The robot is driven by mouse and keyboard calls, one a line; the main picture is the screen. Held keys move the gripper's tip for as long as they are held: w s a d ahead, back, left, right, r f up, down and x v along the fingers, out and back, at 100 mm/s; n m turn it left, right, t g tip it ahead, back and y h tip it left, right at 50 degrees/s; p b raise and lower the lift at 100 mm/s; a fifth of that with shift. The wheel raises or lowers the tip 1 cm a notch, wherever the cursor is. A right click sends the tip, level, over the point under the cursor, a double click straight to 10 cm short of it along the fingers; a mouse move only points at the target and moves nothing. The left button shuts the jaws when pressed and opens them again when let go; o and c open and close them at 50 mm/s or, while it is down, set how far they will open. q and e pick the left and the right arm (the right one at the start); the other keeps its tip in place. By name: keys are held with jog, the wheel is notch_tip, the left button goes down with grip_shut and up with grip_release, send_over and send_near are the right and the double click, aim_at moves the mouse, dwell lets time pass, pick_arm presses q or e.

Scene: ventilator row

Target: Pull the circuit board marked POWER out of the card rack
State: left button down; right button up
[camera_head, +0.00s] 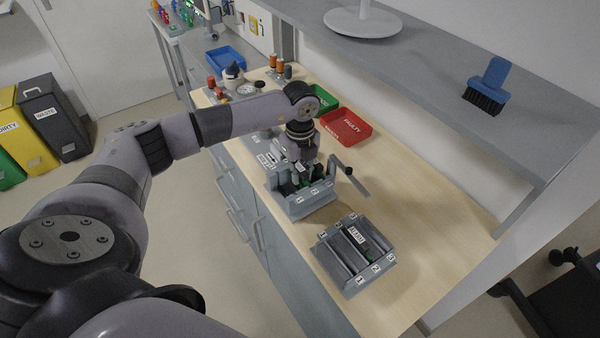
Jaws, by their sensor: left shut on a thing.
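A grey card rack (311,205) stands on the wooden bench, with green circuit boards (306,182) showing inside it. My left gripper (304,168) reaches down over this rack and is shut on a circuit board. The gripper hides most of that board, and I cannot read its marking or tell whether it is still in its slot. A second grey rack (384,268) stands nearer, holding a board with a white label (356,234) that seems to read ALARM. My right gripper is not in view.
A red tray (345,127) marked FAULTY and a green tray (323,103) lie behind the rack. A grey shelf (430,68) with a blue brush (488,85) overhangs the bench. The bench's right end is clear.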

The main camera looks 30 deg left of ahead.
pick_arm(q)
jog(key=shift+r, duration=0.15)
jog(key=shift+r+p, duration=2.95)
jog(key=shift+r, duration=1.2)
jog(key=shift+d+f, duration=0.1)
